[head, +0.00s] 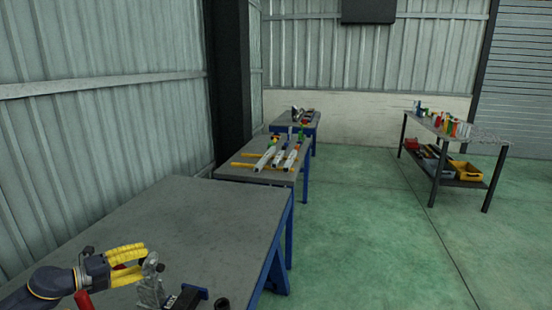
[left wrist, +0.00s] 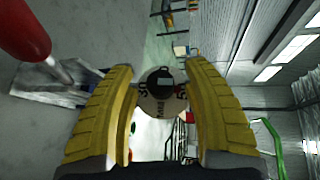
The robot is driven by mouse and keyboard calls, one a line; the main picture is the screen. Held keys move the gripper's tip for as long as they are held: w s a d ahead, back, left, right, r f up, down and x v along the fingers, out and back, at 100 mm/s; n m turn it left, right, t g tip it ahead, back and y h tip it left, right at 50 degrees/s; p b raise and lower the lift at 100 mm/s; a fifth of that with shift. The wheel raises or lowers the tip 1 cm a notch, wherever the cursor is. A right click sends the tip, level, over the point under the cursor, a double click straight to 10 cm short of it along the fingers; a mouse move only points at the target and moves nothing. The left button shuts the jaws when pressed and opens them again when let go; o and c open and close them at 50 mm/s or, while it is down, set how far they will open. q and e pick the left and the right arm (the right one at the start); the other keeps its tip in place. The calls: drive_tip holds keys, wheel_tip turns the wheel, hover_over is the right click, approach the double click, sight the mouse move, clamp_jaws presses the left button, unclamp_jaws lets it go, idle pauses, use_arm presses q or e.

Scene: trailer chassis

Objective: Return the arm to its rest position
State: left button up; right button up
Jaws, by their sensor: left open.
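My left gripper (head: 143,254), with yellow ridged fingers, is over the near grey table at the lower left of the head view. It is open. In the left wrist view its fingers (left wrist: 160,85) stand apart on both sides of a round, light-coloured disc with dark lettering (left wrist: 162,95). I cannot tell how far beyond the fingertips the disc is. In the head view a metal fixture (head: 150,283) stands just right of the fingers, with a small gap not clearly visible. My right gripper is not in view.
A red handle (left wrist: 22,30) is close by in the left wrist view. A black block (head: 187,297) lies near the front of the near table (head: 190,215), whose rear is bare. Further tables with tools (head: 280,155) stand behind; a shelf bench (head: 455,150) is at right.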

use_arm(q)
drive_tip(key=v, duration=1.2)
drive_tip(key=x, duration=1.2)
drive_tip(key=shift+w+d, duration=0.15)
drive_tip(key=shift+w, duration=0.05)
drive_tip(key=shift+s+r+y, duration=0.1)
drive_tip(key=shift+s+y, duration=0.05)
drive_tip(key=shift+y, duration=0.15)
drive_tip(key=shift+n+g+y, duration=1.1)
drive_tip(key=shift+n+g, duration=0.1)
drive_tip(key=shift+g, duration=0.2)
drive_tip(key=shift+n+g+y, duration=0.8)
drive_tip(key=shift+n+g, duration=0.1)
drive_tip(key=shift+g, duration=0.6)
drive_tip(key=shift+n+g+y, duration=0.3)
drive_tip(key=shift+n+g, duration=0.1)
drive_tip(key=shift+g, duration=0.5)
